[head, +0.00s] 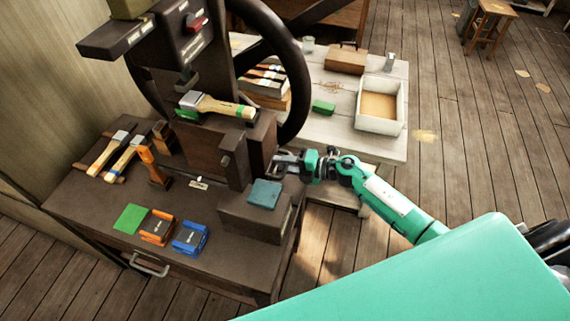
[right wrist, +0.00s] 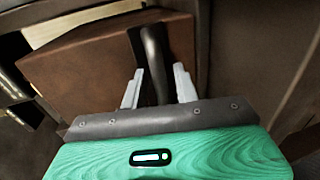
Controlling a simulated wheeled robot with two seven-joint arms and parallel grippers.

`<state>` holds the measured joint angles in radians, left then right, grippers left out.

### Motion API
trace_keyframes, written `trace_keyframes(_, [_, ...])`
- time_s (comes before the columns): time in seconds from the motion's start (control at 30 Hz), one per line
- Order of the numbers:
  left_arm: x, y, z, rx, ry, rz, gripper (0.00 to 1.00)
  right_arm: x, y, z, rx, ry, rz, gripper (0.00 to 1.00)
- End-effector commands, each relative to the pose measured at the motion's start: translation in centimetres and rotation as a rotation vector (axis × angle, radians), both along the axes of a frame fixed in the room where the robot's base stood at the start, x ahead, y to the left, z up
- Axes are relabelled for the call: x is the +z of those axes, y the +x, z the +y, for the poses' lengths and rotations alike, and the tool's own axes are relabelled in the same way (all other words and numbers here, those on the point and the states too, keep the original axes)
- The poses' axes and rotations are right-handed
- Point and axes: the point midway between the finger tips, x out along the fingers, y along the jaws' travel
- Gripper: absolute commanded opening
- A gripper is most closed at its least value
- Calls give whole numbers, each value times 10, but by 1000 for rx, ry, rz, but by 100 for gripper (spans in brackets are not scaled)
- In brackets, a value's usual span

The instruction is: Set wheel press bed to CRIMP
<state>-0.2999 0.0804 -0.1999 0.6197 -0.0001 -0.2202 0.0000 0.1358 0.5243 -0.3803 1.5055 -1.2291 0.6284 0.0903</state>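The dark wheel press (head: 205,65) stands on the workbench at the left of the head view, its large black handwheel (head: 303,85) on its right side. A wooden-handled tool (head: 225,107) lies across the front of the press. Small labels on the press are too small to read, so the bed's setting cannot be told. My right gripper (head: 284,162) is at the press's lower right side. In the right wrist view its two pale fingers (right wrist: 158,88) stand on either side of a dark upright handle (right wrist: 153,60); whether they press on it is unclear. My left gripper is out of view.
A teal pad (head: 264,194) lies on a dark box. A pale table (head: 335,110) with a tray (head: 381,104) stands behind my right arm.

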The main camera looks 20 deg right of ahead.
Motion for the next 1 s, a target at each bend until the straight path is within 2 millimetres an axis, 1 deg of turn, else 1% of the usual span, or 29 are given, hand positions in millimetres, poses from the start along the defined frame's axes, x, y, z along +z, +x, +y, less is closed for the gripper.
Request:
trace_keyframes(0.13, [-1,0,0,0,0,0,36,0,-2,-4,0,-2,1,30])
trace_keyframes(0.23, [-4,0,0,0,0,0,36,0,-8,-11,0,-2,2,30])
trace_keyframes(0.33, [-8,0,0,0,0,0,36,3,-18,-24,1,-4,1,30])
trace_keyframes(0.47, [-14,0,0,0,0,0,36,8,-35,-46,2,-4,3,30])
trace_keyframes(0.5, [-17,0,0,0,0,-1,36,10,-41,-55,1,-5,3,30])
trace_keyframes(0.7, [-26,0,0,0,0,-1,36,19,-64,-85,1,-3,3,30])
trace_keyframes(0.83, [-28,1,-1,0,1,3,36,24,-74,-98,1,-2,3,30])
trace_keyframes(1.0, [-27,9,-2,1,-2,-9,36,28,-79,-105,1,-1,1,30])
